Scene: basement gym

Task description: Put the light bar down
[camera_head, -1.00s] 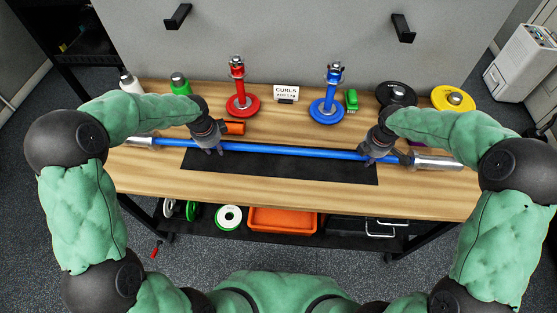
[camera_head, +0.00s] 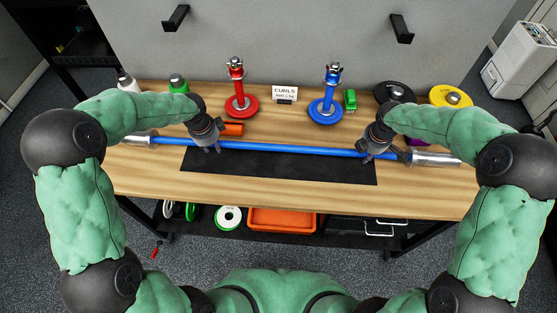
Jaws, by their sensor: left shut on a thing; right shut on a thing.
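The light bar is a blue bar (camera_head: 290,149) with silver end sleeves. It lies across the picture above the wooden bench, over the back part of a black mat (camera_head: 280,167). My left gripper (camera_head: 212,149) is shut on the bar left of its middle. My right gripper (camera_head: 370,154) is shut on the bar toward its right end. The right sleeve sits a little lower in the picture than the left one. I cannot tell whether the bar touches the mat or hangs just above it.
Behind the bar stand a red post (camera_head: 237,90), a blue post (camera_head: 331,92) and a "CURLS" sign (camera_head: 285,93). An orange item (camera_head: 234,129) lies close behind my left gripper. Black (camera_head: 394,92) and yellow (camera_head: 452,96) plates are at the back right. The bench front is clear.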

